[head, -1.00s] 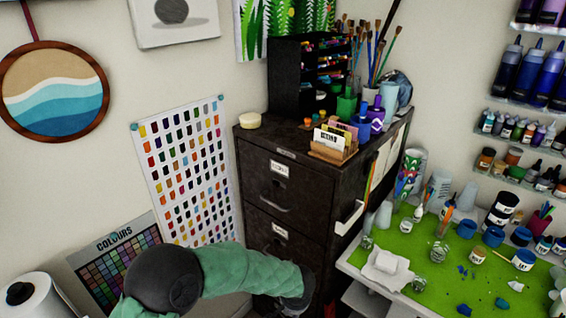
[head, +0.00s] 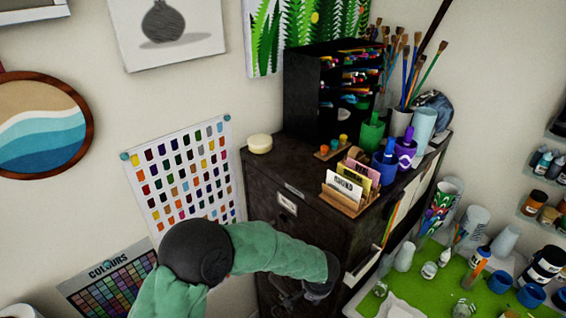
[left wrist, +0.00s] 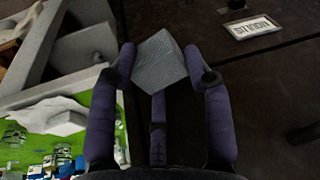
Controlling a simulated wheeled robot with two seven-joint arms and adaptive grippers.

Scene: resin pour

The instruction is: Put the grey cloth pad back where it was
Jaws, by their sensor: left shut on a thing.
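The grey cloth pad (left wrist: 160,62) is a small, pale grey, box-like piece held between the fingertips of my left gripper (left wrist: 163,70) in the left wrist view. In the head view my left gripper (head: 290,297) is dark and low in front of the cabinet, partly lost against it. The pad cannot be made out there. The dark filing cabinet (head: 268,180) stands in the corner; its front with a label (left wrist: 250,26) lies beyond the pad in the left wrist view. My right gripper shows in neither view.
On the cabinet top are a round cream tub (head: 259,143), a wooden card holder (head: 342,200), a black marker rack (head: 305,95) and brush pots. The front left of the top is clear. A green-covered table (head: 425,285) with cups and jars stands at the right.

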